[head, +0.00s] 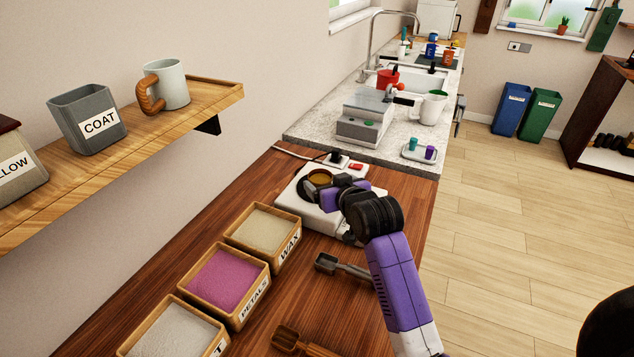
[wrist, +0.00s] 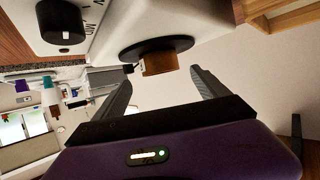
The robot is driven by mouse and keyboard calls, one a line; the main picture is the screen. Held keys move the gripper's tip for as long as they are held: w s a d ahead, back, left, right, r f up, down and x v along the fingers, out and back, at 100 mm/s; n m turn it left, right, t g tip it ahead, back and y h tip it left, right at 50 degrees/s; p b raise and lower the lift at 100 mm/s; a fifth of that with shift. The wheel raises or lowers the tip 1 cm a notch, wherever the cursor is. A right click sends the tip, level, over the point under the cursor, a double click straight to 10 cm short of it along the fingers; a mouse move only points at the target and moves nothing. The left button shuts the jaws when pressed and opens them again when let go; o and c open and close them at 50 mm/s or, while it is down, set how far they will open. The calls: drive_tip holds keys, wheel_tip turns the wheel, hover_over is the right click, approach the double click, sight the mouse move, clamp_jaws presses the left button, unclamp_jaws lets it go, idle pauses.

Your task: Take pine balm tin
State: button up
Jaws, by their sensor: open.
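A small round tin with an amber top (head: 320,177) sits on the black round plate of a white hot plate (head: 330,221). No label on it is readable, so I cannot confirm it is the pine balm tin. In the wrist view, which looks turned over, the tin's copper-brown side (wrist: 158,63) stands against the black plate. My gripper (wrist: 161,72) is open, its two fingers apart on either side of the tin's line, with a gap to the tin. In the head view my gripper (head: 327,192) is low beside the tin, its fingertips partly hidden.
Wooden boxes of wax (head: 262,229), pink petals (head: 226,279) and white grains (head: 172,332) stand at the left. A dark scoop (head: 340,268) and a brown scoop (head: 298,341) lie on the wood. A grey machine (head: 362,120) stands behind. A wall shelf (head: 190,109) juts out.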

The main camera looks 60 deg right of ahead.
sight(317, 174)
drive_tip(key=shift+f+p+x, duration=0.1)
drive_tip(key=shift+p+x, duration=0.2)
drive_tip(key=shift+x, duration=1.35)
drive_tip(key=shift+f+p+x, duration=0.15)
drive_tip(key=shift+p+x, duration=0.1)
drive_tip(key=shift+x, duration=1.4)
drive_tip(key=shift+s+a, duration=0.1)
drive_tip(key=shift+r, duration=0.1)
drive_tip(key=c, duration=1.6)
drive_tip(key=shift+c, duration=0.2)
drive_tip(key=shift+r, duration=0.2)
